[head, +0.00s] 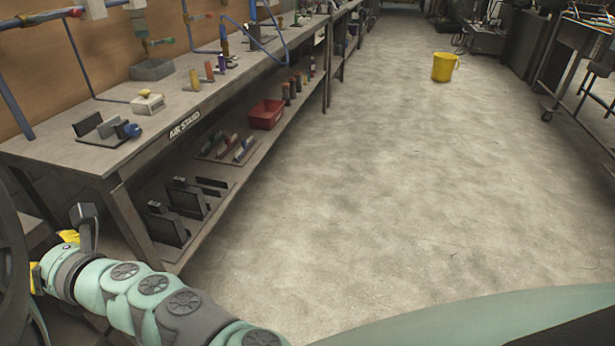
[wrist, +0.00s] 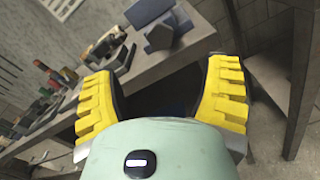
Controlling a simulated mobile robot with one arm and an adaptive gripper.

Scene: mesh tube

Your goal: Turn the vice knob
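The vice (head: 100,125) is a set of grey plates on the near end of the long workbench in the head view. Its blue knob (head: 132,130) sticks out on the right side, near the bench's front edge. In the wrist view a blue-grey blocky object (wrist: 166,30), which looks like the vice, stands near the bench corner beyond the fingers. My gripper (wrist: 160,68) has yellow ridged fingers spread wide apart with nothing between them. In the head view only bits of yellow of it show at the lower left, below the bench top and apart from the vice; my arm hides much of it.
The workbench (head: 60,152) carries a small white box (head: 148,104), a grey tray (head: 152,69) and coloured bottles. Its lower shelf holds a red bin (head: 266,114) and metal parts. A yellow bucket (head: 445,67) stands on the floor. The floor right of the bench is otherwise clear.

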